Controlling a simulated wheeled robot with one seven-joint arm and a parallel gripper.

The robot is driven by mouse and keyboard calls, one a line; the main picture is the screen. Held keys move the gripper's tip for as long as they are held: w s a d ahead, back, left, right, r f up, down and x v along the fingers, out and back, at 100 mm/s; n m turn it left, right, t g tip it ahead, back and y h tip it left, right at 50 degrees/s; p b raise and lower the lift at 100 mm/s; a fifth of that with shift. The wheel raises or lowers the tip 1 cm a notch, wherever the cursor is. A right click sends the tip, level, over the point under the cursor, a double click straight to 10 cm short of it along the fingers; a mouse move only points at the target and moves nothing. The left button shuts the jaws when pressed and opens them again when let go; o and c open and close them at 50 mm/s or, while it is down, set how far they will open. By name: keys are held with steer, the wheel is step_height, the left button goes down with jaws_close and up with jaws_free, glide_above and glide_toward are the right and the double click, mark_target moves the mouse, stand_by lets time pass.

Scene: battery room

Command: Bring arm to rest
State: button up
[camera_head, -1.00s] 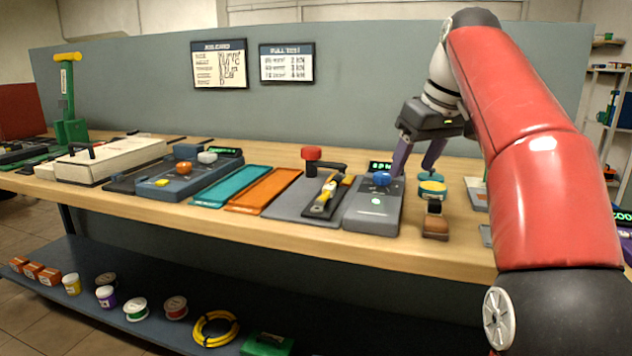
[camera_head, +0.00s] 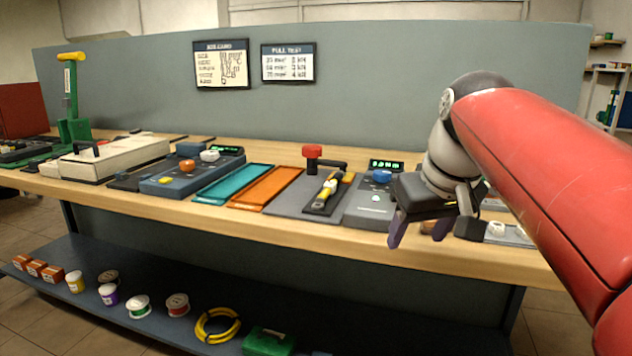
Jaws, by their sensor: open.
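My gripper (camera_head: 418,238) hangs at the right end of the bench, in front of the blue-knobbed grey device. Its two purple fingers point down and are apart, with nothing seen between them. The fingertips appear in front of the bench's front edge. My red arm reaches in from the right side of the picture and hides part of the bench's right end.
The wooden bench (camera_head: 290,228) holds the grey device (camera_head: 367,207), a tool in a dark tray (camera_head: 329,194), an orange tray (camera_head: 268,189), a teal tray (camera_head: 232,185) and a blue-grey unit (camera_head: 190,176). The lower shelf (camera_head: 180,270) holds spools and a yellow coil (camera_head: 217,326).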

steer(key=s+f+m+h, duration=0.1)
steer(key=s+f+m, duration=0.1)
steer(key=s+f, duration=1.3)
step_height(320, 180, down, 4)
steer(key=shift+f+m+t, duration=0.15)
steer(key=shift+m+t, duration=0.15)
steer(key=shift+t, duration=0.1)
steer(key=shift+d, duration=0.1)
